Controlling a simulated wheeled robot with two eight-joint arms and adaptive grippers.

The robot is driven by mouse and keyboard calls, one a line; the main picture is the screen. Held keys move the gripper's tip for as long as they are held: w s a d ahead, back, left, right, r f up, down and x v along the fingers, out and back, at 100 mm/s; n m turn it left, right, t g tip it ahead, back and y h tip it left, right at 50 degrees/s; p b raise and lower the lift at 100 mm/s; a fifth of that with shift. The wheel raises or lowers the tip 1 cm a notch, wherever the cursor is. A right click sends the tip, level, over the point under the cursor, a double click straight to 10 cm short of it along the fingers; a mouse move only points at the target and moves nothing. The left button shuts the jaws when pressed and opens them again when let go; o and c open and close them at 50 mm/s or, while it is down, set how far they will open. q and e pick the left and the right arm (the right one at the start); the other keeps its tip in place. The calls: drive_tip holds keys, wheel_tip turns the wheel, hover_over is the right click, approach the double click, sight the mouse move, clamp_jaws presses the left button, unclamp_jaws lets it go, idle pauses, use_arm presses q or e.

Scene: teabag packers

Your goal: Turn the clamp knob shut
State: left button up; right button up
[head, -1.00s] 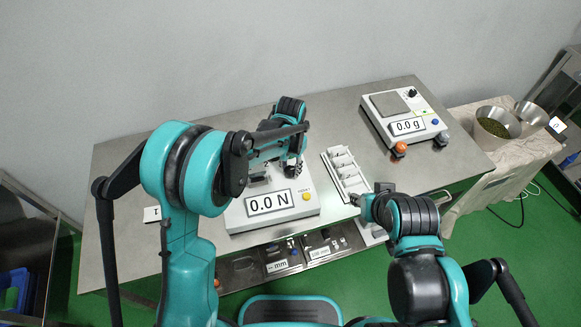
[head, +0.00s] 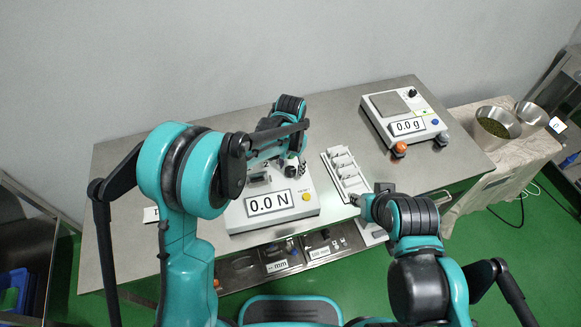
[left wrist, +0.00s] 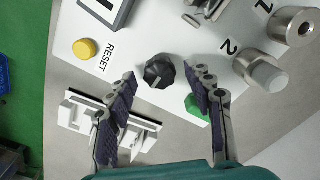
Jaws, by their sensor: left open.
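The clamp knob is probably the black fluted knob (left wrist: 159,72) with a pale pointer line, which lies on the white force tester beside the RESET label. It sits between and beyond my open left gripper's fingertips (left wrist: 165,75) in the left wrist view, with a gap on both sides. In the head view my left gripper (head: 292,168) is over the right side of the force tester (head: 240,217), which reads 0.0 N. My right gripper (head: 362,203) is by the white tray; its fingers are too small to read.
A yellow RESET button (left wrist: 85,48) and metal cylinders (left wrist: 268,72) flank the knob. A green piece (left wrist: 196,108) lies near the right finger. The white slotted tray (head: 347,178) is right of the tester. A scale (head: 400,110) reading 0.0 g stands farther back.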

sight(291, 170)
use_arm(q)
wheel_tip(291, 170, up, 11)
drive_tip(key=shift+r, duration=0.15)
idle(0.6)
